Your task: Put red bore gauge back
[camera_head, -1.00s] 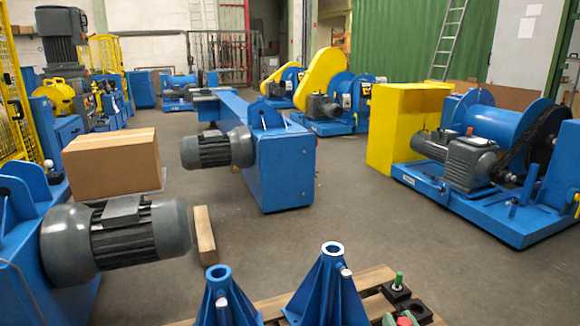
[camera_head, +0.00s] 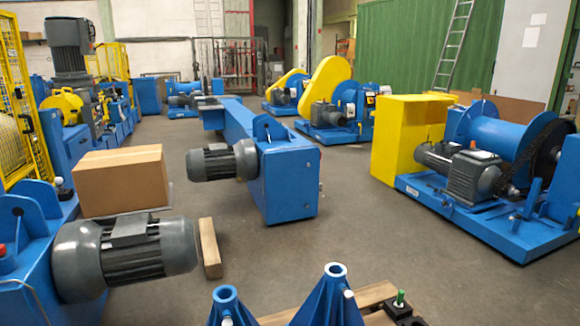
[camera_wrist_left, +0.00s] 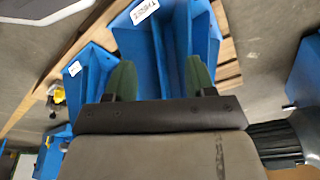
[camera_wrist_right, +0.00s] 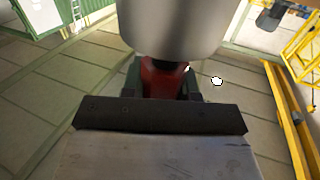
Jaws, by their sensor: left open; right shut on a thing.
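In the right wrist view my right gripper (camera_wrist_right: 162,88) is shut on the red bore gauge (camera_wrist_right: 160,78). Only a short red part shows between the fingers. A large pale grey cylinder (camera_wrist_right: 172,25) is right above the red part in the picture; I cannot tell whether it belongs to the gauge. In the left wrist view my left gripper (camera_wrist_left: 160,77) is open, its green fingers apart and empty. A blue stand (camera_wrist_left: 168,40) shows beyond and between them; I cannot tell whether they touch it.
A grey motor (camera_head: 125,255), a cardboard box (camera_head: 122,180) and a wooden beam (camera_head: 209,248) are left. Open floor (camera_head: 335,235) lies ahead.

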